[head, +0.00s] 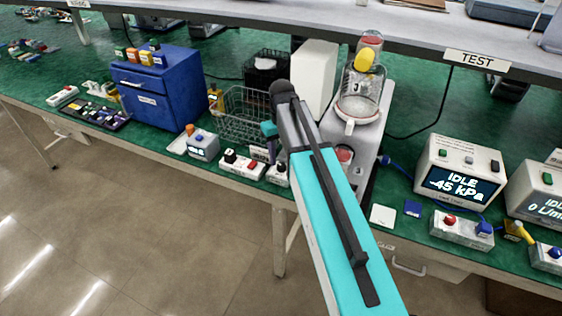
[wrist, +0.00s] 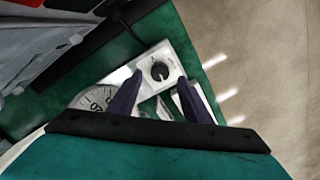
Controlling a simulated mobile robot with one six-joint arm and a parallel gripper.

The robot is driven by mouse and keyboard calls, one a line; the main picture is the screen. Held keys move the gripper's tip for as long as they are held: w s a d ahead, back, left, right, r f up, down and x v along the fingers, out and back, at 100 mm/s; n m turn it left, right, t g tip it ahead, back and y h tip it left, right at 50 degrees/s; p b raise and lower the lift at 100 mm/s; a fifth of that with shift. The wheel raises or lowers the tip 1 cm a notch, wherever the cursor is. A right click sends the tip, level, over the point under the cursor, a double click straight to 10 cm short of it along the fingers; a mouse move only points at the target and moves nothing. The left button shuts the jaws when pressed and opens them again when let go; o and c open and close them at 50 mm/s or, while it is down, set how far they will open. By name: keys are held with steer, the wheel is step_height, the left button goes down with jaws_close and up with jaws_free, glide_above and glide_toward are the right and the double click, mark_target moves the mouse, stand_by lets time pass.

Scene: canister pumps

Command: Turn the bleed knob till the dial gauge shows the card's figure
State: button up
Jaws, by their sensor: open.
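In the wrist view a black knob (wrist: 160,70) with a light pointer mark sits on a white block. My gripper (wrist: 158,80) is open, with its two dark fingers apart on either side of the knob in the picture; I cannot tell whether they touch it. A round dial gauge (wrist: 92,97) shows left of the fingers, partly covered by my gripper, and its needle reading is not clear. In the head view my gripper (head: 271,150) is over the bench's front edge, largely hidden by my arm. I cannot pick out the card with the figure.
A white block with red and black knobs (head: 243,165) stands left of my gripper. A wire basket (head: 245,115) is behind. A pump with a glass canister (head: 360,95) stands right, near a display box reading "IDLE -45 kPa" (head: 460,170).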

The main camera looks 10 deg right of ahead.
mark_target(282, 165)
steer(key=shift+f+p, duration=0.35)
steer(key=shift+f, duration=1.65)
steer(key=c, duration=1.1)
